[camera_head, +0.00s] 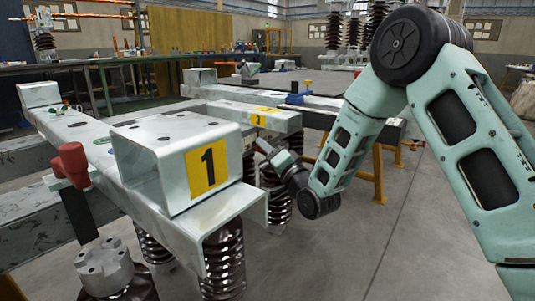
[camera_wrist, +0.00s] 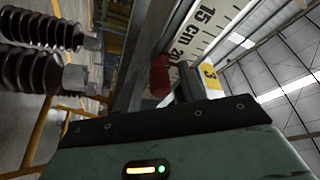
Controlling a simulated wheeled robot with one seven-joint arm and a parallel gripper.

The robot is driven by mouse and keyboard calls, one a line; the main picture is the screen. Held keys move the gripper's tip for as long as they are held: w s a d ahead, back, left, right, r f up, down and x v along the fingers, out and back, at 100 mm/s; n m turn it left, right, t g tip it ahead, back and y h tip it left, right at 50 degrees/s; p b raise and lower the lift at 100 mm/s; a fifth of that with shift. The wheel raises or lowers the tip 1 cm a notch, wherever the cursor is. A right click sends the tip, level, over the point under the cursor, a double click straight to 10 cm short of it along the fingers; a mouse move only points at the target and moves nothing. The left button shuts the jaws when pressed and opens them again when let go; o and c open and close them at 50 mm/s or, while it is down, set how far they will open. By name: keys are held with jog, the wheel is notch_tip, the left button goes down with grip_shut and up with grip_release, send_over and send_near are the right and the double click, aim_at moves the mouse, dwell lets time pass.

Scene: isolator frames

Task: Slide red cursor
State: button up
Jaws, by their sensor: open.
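A red cursor (camera_wrist: 160,76) shows in the wrist view, beside a white scale marked 15 cm and 20. A dark block and a yellow label with a 3 are just right of it. In the head view a red knob-like piece (camera_head: 72,163) stands on the left beam; I cannot tell whether it is the same piece. My gripper (camera_head: 264,147) is behind and right of the block numbered 1, partly hidden, and apart from the red knob. It is open, and nothing shows held. Its body fills the bottom of the wrist view; its fingertips are not clear.
A metal block (camera_head: 180,160) labelled 1 sits on the near frame, and a beam (camera_head: 240,114) labelled 2 lies behind it. Brown ribbed insulators (camera_head: 223,262) hang below. A yellow trestle (camera_head: 378,170) stands behind my arm. Grey floor is clear at the lower right.

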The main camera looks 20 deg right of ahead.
grip_shut()
jog(key=s+a+b, duration=0.1)
jog(key=s+a, duration=0.8)
jog(key=a, duration=0.3)
jog(key=shift+a, duration=0.1)
grip_release()
jog(key=shift+w, duration=0.1)
